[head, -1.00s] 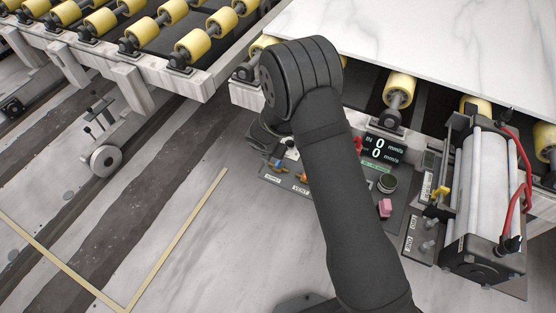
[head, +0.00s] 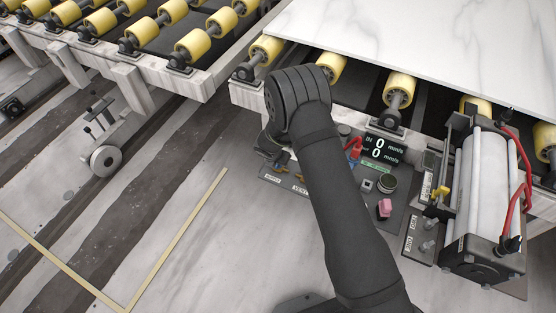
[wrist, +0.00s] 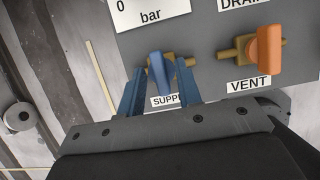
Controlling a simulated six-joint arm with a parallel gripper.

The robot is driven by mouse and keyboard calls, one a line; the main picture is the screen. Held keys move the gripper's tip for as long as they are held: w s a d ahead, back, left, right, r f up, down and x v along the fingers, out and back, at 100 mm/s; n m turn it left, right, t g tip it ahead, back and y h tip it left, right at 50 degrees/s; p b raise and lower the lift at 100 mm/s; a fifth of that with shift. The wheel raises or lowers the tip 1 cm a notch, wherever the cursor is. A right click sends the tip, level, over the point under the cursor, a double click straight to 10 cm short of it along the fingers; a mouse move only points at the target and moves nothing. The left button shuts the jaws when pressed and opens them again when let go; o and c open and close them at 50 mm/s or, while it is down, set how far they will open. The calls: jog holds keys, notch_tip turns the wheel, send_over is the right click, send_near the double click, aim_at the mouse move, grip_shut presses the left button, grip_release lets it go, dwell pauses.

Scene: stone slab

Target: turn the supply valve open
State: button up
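The supply valve has a blue lever handle (wrist: 160,74) on a short brass pipe, above a partly covered "SUPPLY" label (wrist: 168,100) in the wrist view. The handle lies crosswise to the pipe. My gripper (wrist: 160,88) has its two blue fingers apart, one on each side of the handle, with what looks like a small gap on both sides. I cannot tell how deep the fingertips reach. In the head view my gripper (head: 278,158) is low over the left end of the control panel, and my arm hides much of that area.
Right of the supply valve is the orange vent handle (wrist: 268,48), close to my right finger. A roller conveyor with a marble slab (head: 430,40) stands behind.

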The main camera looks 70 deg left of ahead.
grip_shut()
jog(key=shift+m, duration=0.4)
jog(key=m+h, duration=0.1)
jog(key=m, duration=0.1)
jog(key=shift+s+a+m+t, duration=0.1)
jog(key=shift+s+m+t, duration=0.05)
jog(key=shift+m+t, duration=0.25)
jog(key=m+h, duration=0.1)
jog(key=m, duration=0.2)
jog(key=shift+a+m+h, duration=0.1)
jog(key=shift+m+h, duration=0.2)
jog(key=m+h, duration=0.1)
jog(key=m, duration=0.1)
jog(key=m+h, duration=0.1)
jog(key=m, duration=0.2)
jog(key=shift+a, duration=0.15)
jog(key=m+h, duration=0.1)
jog(key=m, duration=0.4)
jog(key=shift+a+m+g+h, duration=0.1)
jog(key=shift+m+g+h, duration=0.3)
